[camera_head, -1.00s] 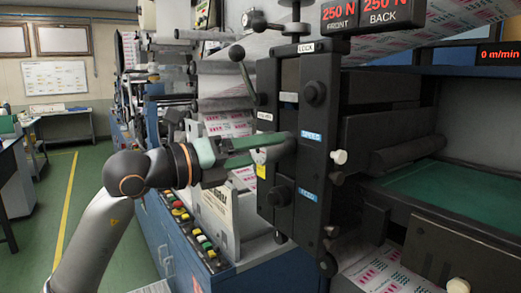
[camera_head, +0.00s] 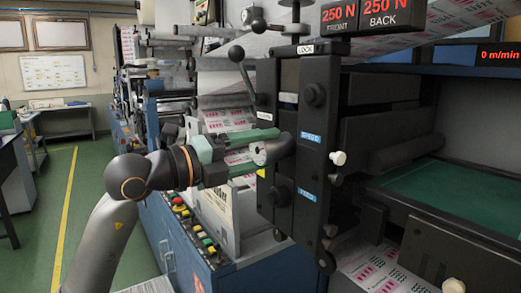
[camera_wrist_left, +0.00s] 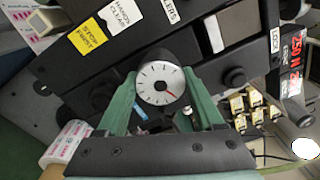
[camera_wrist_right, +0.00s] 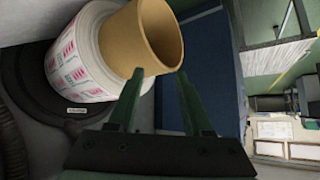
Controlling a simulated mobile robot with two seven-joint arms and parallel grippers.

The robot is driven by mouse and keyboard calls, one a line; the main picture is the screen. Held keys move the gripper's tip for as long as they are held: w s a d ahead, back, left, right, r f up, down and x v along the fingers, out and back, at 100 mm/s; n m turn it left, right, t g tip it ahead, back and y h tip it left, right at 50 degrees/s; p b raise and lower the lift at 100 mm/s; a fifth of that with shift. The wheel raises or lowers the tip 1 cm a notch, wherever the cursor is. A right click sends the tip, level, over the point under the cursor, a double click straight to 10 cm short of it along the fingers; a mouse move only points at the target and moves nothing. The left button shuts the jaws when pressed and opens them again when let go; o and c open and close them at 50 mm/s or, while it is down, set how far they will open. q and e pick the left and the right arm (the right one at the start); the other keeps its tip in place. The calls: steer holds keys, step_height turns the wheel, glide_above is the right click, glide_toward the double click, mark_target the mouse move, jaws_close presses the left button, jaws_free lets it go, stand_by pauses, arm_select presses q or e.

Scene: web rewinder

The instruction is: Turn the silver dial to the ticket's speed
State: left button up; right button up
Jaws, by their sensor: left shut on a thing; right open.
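The silver dial (camera_head: 270,152) sits on the left side of the black control column. My left gripper (camera_head: 258,153) reaches it from the left, one green finger above and one below. In the left wrist view, the dial's white face (camera_wrist_left: 158,84) has dark tick marks and a red pointer directed to the lower right; its numbers are too small to read. The left fingers (camera_wrist_left: 162,92) are shut on the dial's sides. My right gripper (camera_wrist_right: 160,100) is open and empty in the right wrist view. I cannot make out a ticket in any view.
The black column (camera_head: 310,150) carries knobs and SPEED and FEED labels. A red display (camera_head: 498,54) reads 0 m/min. A button panel (camera_head: 195,235) lies below the left arm. A printed roll on a cardboard core (camera_wrist_right: 148,38) is close to my right gripper.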

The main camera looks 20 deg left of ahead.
arm_select(q)
steer(key=o, duration=1.2)
steer(key=shift+o, duration=0.9)
arm_select(e)
steer(key=shift+w, duration=0.15)
arm_select(q)
steer(key=b+v, duration=0.3)
steer(key=v, duration=0.9)
steer(key=shift+s+a, duration=0.2)
arm_select(e)
steer(key=shift+w+a+f+y, duration=0.15)
steer(key=shift+a+f, duration=0.25)
steer(key=shift+a, duration=0.1)
steer(key=shift+w+a+f+y, duration=0.1)
steer(key=shift+a+f+y, duration=0.05)
steer(key=shift+a+f, duration=0.25)
